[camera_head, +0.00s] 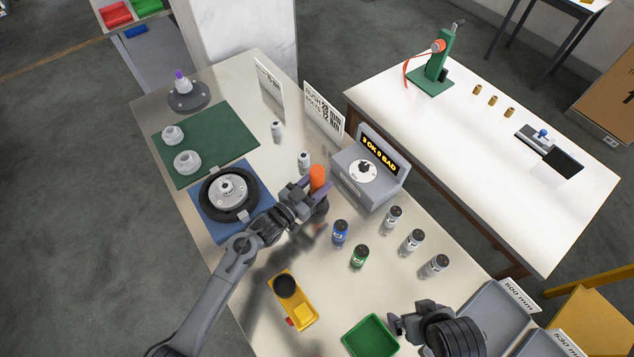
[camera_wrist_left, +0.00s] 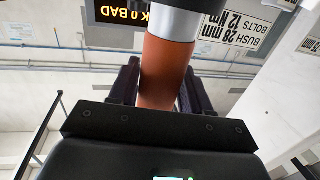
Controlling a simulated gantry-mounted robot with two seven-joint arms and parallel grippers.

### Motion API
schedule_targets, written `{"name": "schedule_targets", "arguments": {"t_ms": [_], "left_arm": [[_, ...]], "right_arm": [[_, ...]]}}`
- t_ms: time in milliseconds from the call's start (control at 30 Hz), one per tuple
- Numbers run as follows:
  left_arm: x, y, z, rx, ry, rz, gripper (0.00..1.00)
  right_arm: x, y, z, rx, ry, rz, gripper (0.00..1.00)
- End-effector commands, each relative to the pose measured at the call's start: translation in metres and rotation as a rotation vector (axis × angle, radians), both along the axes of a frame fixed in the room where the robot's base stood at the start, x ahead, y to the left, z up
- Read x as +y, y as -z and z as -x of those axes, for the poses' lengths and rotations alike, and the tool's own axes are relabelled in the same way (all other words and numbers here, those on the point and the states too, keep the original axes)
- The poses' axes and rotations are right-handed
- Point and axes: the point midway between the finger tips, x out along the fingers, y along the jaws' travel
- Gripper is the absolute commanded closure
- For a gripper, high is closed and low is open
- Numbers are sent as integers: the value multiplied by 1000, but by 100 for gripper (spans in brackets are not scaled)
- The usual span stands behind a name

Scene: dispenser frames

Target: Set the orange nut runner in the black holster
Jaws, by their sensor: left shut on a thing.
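The orange nut runner (camera_head: 318,177) stands roughly upright between the fingers of my left gripper (camera_head: 313,192), beside the grey display box. In the left wrist view, the shut jaws flank the orange grip of the nut runner (camera_wrist_left: 163,75), with a silver collar beyond it. A dark round part (camera_head: 319,213) shows just below the gripper in the head view. It may be the black holster or the tool's lower end; the gripper hides where they meet, so I cannot tell how they sit. My right gripper (camera_head: 398,324) is by the green tray, its fingers unclear.
The grey box (camera_head: 367,178) with a dial and lit display is close on the right. Blue (camera_head: 340,232) and green (camera_head: 359,257) capped bottles stand nearby. A yellow block (camera_head: 299,307) and green tray (camera_head: 369,337) lie toward the front. A blue plate (camera_head: 211,226) is left.

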Motion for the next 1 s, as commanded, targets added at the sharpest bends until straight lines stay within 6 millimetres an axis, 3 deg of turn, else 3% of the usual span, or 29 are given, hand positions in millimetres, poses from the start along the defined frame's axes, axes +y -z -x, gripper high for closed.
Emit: {"name": "schedule_targets", "arguments": {"t_ms": [300, 333, 467, 867, 1000], "left_arm": [[0, 2, -1, -4, 0, 3, 94], [0, 3, 0, -1, 0, 1, 48], [0, 3, 0, 0, 0, 0, 28], [0, -3, 0, -1, 0, 0, 27], [11, 0, 12, 0, -1, -1, 27]], "right_arm": [[2, 4, 0, 0, 5, -8, 0], [2, 3, 0, 0, 6, -8, 0], [2, 2, 0, 0, 6, -9, 0], [2, -3, 0, 0, 5, -8, 0], [1, -2, 0, -1, 2, -3, 0]]}}
